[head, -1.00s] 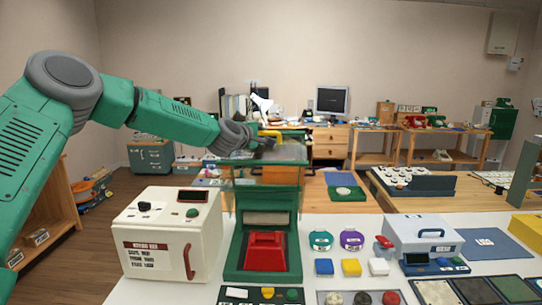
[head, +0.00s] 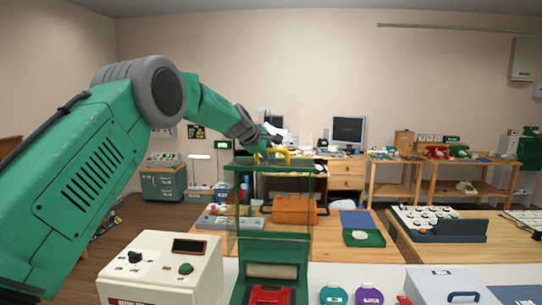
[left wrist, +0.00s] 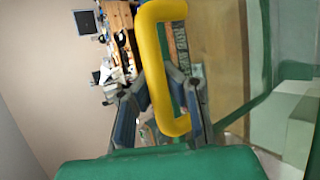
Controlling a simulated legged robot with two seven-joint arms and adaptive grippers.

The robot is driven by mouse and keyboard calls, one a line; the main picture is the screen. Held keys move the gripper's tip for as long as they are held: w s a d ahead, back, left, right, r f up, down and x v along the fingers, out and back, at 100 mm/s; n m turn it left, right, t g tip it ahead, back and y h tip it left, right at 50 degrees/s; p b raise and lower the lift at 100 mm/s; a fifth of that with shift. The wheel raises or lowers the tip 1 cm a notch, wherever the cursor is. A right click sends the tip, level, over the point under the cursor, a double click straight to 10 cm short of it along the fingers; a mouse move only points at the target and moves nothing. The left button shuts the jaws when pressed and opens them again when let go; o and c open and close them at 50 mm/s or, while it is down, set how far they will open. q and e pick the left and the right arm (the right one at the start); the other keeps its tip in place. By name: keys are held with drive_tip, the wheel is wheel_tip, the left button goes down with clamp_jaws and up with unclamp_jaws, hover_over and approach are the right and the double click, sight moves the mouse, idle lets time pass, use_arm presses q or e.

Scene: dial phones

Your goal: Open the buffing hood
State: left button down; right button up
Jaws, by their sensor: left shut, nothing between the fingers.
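The buffing hood (head: 271,205) has clear panels and a green top, and stands raised above its green base. The roller (head: 272,270) and part of a red block (head: 270,294) show beneath it. Its yellow handle (head: 281,153) is at the top; in the left wrist view the handle (left wrist: 152,60) is a large loop crossing in front of the fingers. My left gripper (head: 270,140) is at the handle, shut with nothing held. Its fingers show partly behind the loop in the left wrist view (left wrist: 160,110); I cannot tell whether they touch it. My right gripper is out of view.
A white box with knobs (head: 165,268) stands left of the base. Teal (head: 333,294) and purple (head: 369,294) round items and a light case (head: 450,286) are on the right. An orange case (head: 294,209) is on the wooden table behind.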

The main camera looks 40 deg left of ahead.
use_arm(q)
drive_tip(key=shift+w+r, duration=0.2)
drive_tip(key=shift+r, duration=0.4)
drive_tip(key=c, duration=1.7)
unclamp_jaws()
drive_tip(key=shift+c, duration=0.2)
drive_tip(key=shift+o, duration=1)
drive_tip(key=shift+s+d, duration=0.1)
drive_tip(key=shift+s, duration=0.05)
drive_tip(key=shift+s+d, duration=0.1)
drive_tip(key=shift+s, duration=0.1)
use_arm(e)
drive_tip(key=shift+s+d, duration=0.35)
use_arm(q)
drive_tip(key=shift+s, duration=0.2)
drive_tip(key=v, duration=1)
drive_tip(key=shift+s+d+r, duration=0.15)
drive_tip(key=shift+s+r, duration=0.05)
drive_tip(key=shift+r, duration=0.05)
drive_tip(key=shift+s+d+r, duration=0.15)
drive_tip(key=shift+s+r, duration=0.15)
drive_tip(key=shift+s, duration=0.15)
